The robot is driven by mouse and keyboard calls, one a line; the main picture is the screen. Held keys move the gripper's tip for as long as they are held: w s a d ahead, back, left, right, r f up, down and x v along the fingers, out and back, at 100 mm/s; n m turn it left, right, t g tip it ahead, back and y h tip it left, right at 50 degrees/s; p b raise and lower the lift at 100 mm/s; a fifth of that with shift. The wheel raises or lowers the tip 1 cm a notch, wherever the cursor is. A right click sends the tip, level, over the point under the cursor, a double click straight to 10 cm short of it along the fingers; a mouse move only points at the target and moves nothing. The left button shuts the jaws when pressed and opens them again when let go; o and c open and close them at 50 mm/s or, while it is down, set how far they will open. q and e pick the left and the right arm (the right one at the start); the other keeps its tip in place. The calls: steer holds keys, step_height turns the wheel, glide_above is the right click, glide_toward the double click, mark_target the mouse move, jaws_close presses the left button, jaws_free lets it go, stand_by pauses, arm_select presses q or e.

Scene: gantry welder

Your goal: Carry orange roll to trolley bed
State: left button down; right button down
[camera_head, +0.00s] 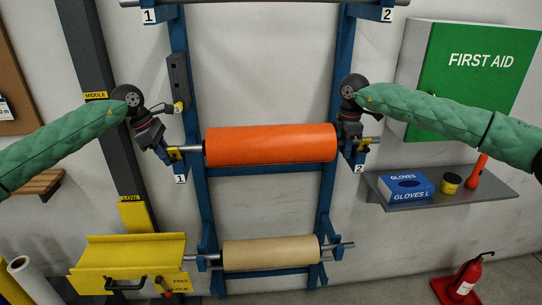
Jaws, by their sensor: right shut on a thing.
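The orange roll (270,145) lies level across the blue rack, with a grey rod sticking out at both ends. My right gripper (363,148) is shut on the rod's right end, beside the label 2. My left gripper (176,151) is at the rod's left end, with its yellow fingertips by the rod; its jaw gap is too small to tell. I cannot tell whether the rod rests in the rack's hooks. A yellow trough-like bed (135,250) with a black handle and FREE/LOCK labels is at the lower left, seemingly the trolley bed.
A beige roll (270,252) lies on the lower rack level, right of the yellow bed. A dark column (105,140) marked MIDDLE and LOW rises behind my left arm. A shelf (440,199) with a gloves box and a first aid cabinet (470,80) are at right.

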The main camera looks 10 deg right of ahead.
arm_select(q)
steer(key=shift+w+r, duration=0.1)
steer(key=shift+r, duration=0.15)
arm_select(e)
steer(key=shift+w+r, duration=0.15)
steer(key=shift+r, duration=0.1)
arm_select(q)
steer(key=shift+r, duration=0.2)
arm_select(e)
steer(key=shift+r, duration=0.25)
